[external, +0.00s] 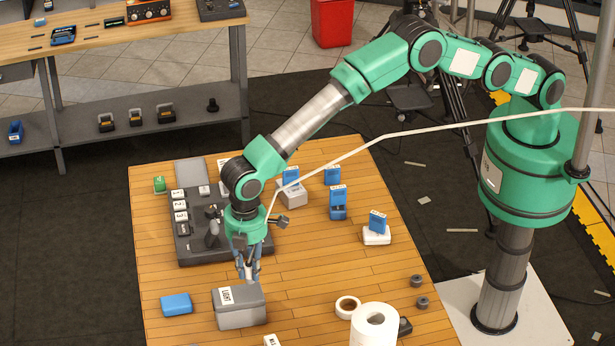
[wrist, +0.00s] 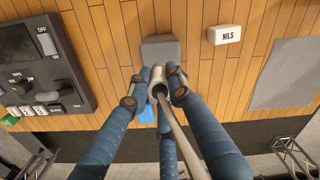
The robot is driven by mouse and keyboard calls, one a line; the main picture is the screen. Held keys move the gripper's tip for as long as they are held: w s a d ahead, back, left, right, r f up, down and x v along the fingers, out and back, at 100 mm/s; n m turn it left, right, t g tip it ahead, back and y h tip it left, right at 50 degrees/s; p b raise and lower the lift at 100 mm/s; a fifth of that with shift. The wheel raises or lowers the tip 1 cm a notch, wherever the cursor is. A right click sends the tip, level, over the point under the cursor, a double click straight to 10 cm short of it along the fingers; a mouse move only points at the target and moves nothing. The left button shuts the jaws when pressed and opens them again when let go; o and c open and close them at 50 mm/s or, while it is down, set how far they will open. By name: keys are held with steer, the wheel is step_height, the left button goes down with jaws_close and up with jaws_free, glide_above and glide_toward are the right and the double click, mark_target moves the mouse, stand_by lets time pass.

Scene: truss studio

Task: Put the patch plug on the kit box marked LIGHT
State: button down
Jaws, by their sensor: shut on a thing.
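My gripper (external: 247,270) has several blue fingers closed around a silver, cylindrical patch plug (external: 249,273). In the wrist view the plug (wrist: 158,80) sits between the fingertips, with a pale cable running from it toward the camera. The grey kit box marked LIGHT (external: 240,314) stands on the wooden table, its white label on the lid. The plug hangs just above or behind the box's far edge; whether they touch is unclear. In the wrist view a grey box (wrist: 160,47), seemingly this one with its label hidden, lies just beyond the plug.
A blue box (external: 176,304) lies left of the kit box. A dark switch panel (external: 190,246) lies behind. A white labelled box (wrist: 224,34), tape roll (external: 347,306) and paper roll (external: 374,329) are nearby. The pale cable (external: 400,133) runs up to the right.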

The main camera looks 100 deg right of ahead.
mark_target(248, 277)
steer(key=shift+w, duration=0.1)
steer(key=shift+w, duration=0.1)
steer(key=shift+w+a+f, duration=0.1)
steer(key=shift+f, duration=0.15)
steer(key=shift+f+p, duration=0.6)
steer(key=shift+f, duration=0.9)
steer(key=shift+f, duration=0.15)
steer(key=c, duration=1.6)
jaws_free()
step_height(248, 277, up, 12)
steer(key=shift+r+b, duration=0.15)
steer(key=shift+b, duration=0.75)
